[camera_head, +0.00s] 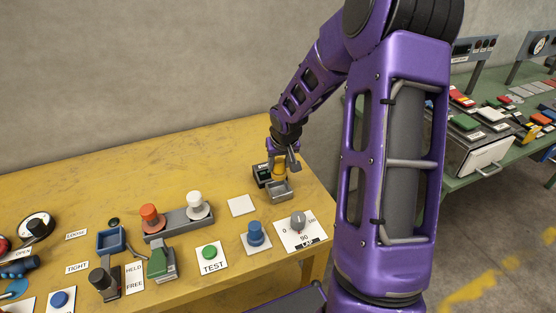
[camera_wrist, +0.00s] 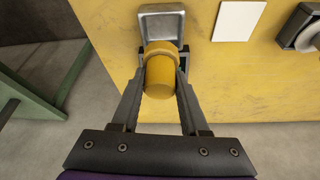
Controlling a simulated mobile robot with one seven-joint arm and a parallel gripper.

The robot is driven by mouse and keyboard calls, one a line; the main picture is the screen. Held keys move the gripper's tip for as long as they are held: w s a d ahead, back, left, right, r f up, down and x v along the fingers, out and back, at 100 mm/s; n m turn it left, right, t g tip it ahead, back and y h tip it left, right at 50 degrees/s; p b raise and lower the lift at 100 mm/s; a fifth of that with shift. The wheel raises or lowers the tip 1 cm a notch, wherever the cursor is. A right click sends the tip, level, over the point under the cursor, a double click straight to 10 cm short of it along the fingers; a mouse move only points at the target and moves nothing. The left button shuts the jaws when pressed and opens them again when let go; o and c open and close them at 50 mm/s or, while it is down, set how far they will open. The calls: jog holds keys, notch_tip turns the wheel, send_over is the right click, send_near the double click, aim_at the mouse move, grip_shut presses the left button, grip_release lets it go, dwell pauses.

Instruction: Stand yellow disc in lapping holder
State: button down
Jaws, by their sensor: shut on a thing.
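The yellow disc (camera_wrist: 160,77) is a flanged spool, with a wider rim at its far end and a plain round body toward the wrist camera. My gripper (camera_wrist: 161,80) is shut on it, one finger on each side. In the head view the disc (camera_head: 279,170) shows below my gripper (camera_head: 281,161), partly covered by it. The lapping holder appears to be the small grey metal tray (camera_wrist: 162,21), which also shows in the head view (camera_head: 279,191). The disc's rim overlaps the tray's near part in the wrist view. I cannot tell whether they touch.
A dark box (camera_head: 261,174) stands close to the left of the tray. A blank white plate (camera_head: 241,206), a LAP dial (camera_head: 298,221) and a blue button (camera_head: 256,234) are nearby. The yellow table (camera_head: 150,178) is clear toward the back left.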

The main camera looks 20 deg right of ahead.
jog(key=shift+f+b, duration=2.9)
jog(key=shift+f, duration=0.5)
jog(key=shift+c, duration=1.7)
grip_release()
jog(key=p+v, duration=0.5)
jog(key=v, duration=1.2)
jog(key=shift+s+r+p, duration=0.15)
jog(key=shift+r+p, duration=0.05)
jog(key=shift+p, duration=0.2)
jog(key=shift+a, duration=0.1)
